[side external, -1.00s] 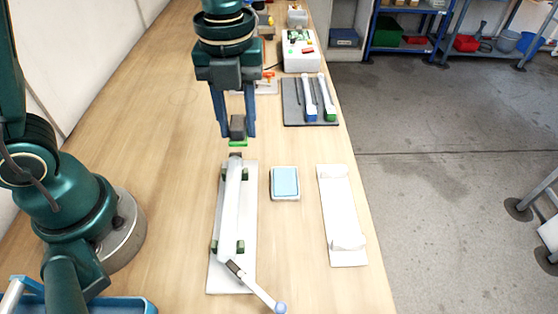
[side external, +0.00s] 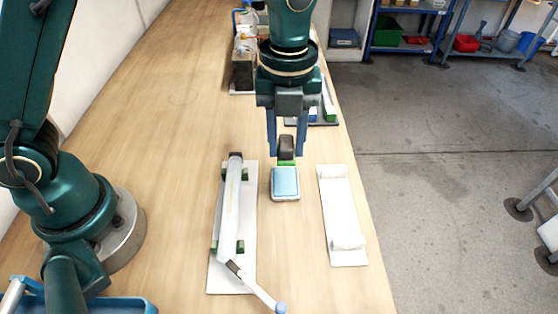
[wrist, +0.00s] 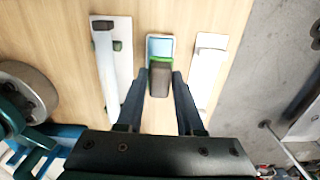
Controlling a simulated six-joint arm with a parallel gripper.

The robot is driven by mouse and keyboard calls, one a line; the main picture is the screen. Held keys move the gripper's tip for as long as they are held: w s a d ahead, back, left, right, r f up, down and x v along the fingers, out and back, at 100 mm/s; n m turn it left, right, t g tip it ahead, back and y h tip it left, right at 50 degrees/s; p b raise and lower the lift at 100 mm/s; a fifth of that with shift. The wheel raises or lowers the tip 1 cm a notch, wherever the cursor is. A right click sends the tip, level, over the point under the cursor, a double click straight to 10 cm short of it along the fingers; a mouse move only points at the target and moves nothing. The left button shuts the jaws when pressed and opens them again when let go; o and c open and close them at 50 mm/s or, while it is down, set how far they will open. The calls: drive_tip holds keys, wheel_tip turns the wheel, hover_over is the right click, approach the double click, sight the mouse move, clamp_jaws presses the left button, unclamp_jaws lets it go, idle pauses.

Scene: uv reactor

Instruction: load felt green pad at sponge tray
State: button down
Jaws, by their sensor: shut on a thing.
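The felt pad is a dark grey block (side external: 286,146) with a green layer (side external: 286,162) on its underside. My gripper (side external: 286,152) is shut on the dark block and holds it just behind the sponge tray in the side view. The sponge tray (side external: 285,199) is a small white tray with a light blue sponge (side external: 285,182). In the wrist view the block (wrist: 160,78) sits between my fingers and overlaps the tray's blue area (wrist: 160,46). The gap between the green layer and the sponge cannot be told exactly.
Left of the tray, a white tube reactor (side external: 230,205) lies on a white plate with dark green clamps, with an arm-like end at the front. Right of it is an empty white cradle plate (side external: 341,215).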

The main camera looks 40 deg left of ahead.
sight(285, 181)
drive_tip(key=shift+f, duration=2.75)
drive_tip(key=shift+f, duration=0.6)
drive_tip(key=shift+r, duration=3.6)
